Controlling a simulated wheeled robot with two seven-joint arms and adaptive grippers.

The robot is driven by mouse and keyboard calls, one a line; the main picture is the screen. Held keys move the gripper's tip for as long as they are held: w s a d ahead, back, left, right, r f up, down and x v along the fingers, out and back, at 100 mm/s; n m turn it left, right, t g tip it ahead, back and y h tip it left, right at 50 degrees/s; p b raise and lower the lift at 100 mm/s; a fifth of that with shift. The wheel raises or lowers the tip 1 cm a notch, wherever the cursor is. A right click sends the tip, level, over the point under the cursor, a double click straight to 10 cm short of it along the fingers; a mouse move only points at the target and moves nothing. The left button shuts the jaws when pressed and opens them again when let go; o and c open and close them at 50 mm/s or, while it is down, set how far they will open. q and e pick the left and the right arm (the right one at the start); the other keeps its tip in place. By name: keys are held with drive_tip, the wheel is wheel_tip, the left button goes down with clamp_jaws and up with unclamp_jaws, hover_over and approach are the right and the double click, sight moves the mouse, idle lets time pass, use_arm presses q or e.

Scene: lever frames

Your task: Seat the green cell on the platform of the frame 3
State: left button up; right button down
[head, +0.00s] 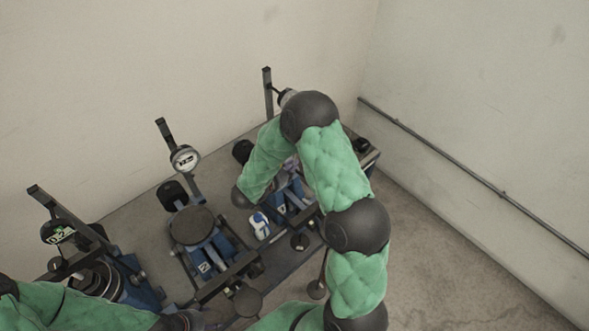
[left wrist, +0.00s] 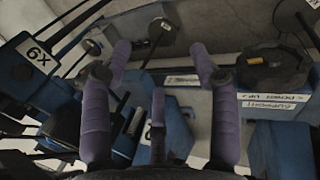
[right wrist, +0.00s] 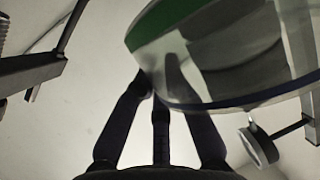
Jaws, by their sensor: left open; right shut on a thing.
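The green cell (right wrist: 170,20) shows large and close in the right wrist view, as a clear round body with a green band. My right gripper (right wrist: 163,84) is shut on its near edge. In the head view my right arm hides the cell and most of the right-hand lever frame (head: 284,205). A middle lever frame (head: 204,268) has a dark round platform (head: 192,226), which looks empty. A left lever frame (head: 140,288) stands at lower left. I cannot read which is frame 3. My left gripper (left wrist: 160,58) is open and empty above blue frame parts.
A gauge on a post (head: 185,158) rises behind the middle frame. A small white and blue object (head: 260,226) lies between the middle and right frames. A wall rail (head: 470,175) runs at right; floor there is clear.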

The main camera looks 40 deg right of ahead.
drive_tip(key=shift+w, duration=1.1)
drive_tip(key=shift+f+b, duration=1.15)
drive_tip(key=shift+f, duration=0.45)
drive_tip(key=shift+s+f, duration=0.1)
drive_tip(key=shift+f, duration=0.35)
drive_tip(key=c, duration=1.2)
unclamp_jaws()
drive_tip(key=shift+c, duration=0.2)
